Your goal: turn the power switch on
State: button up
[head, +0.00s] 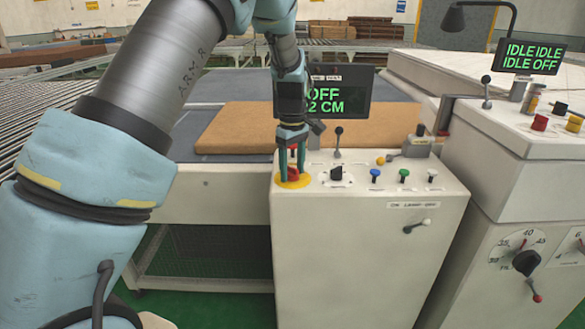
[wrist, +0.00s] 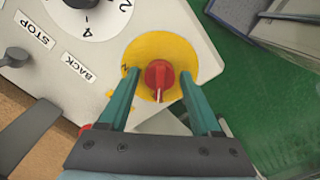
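The power switch is a red rotary knob (head: 293,174) on a yellow disc (head: 303,183) at the left end of the white control cabinet's top. In the wrist view the knob (wrist: 158,76) has a pale pointer line toward the bottom of the picture. My gripper (head: 292,165) points down over it. Its two green fingers are apart on either side of the knob, with gaps visible in the wrist view (wrist: 160,84). The gripper is open and holds nothing. The display (head: 345,97) behind reads OFF and 2 CM, partly hidden by my arm.
Beside the switch are a black selector knob (head: 337,173), a black-topped lever (head: 338,143), and blue (head: 375,173) and green (head: 404,173) buttons. A brown slab (head: 235,126) lies on the conveyor behind. A second cabinet (head: 500,180) with an IDLE display (head: 530,57) stands right.

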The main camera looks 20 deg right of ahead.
grip_shut()
dwell(0.3)
jog(key=shift+m, duration=0.4)
jog(key=m, duration=0.3)
jog(key=shift+m, duration=0.3)
jog(key=m, duration=0.4)
jog(key=shift+m+b, duration=0.3)
jog(key=m, duration=0.4)
jog(key=shift+m, duration=2.4)
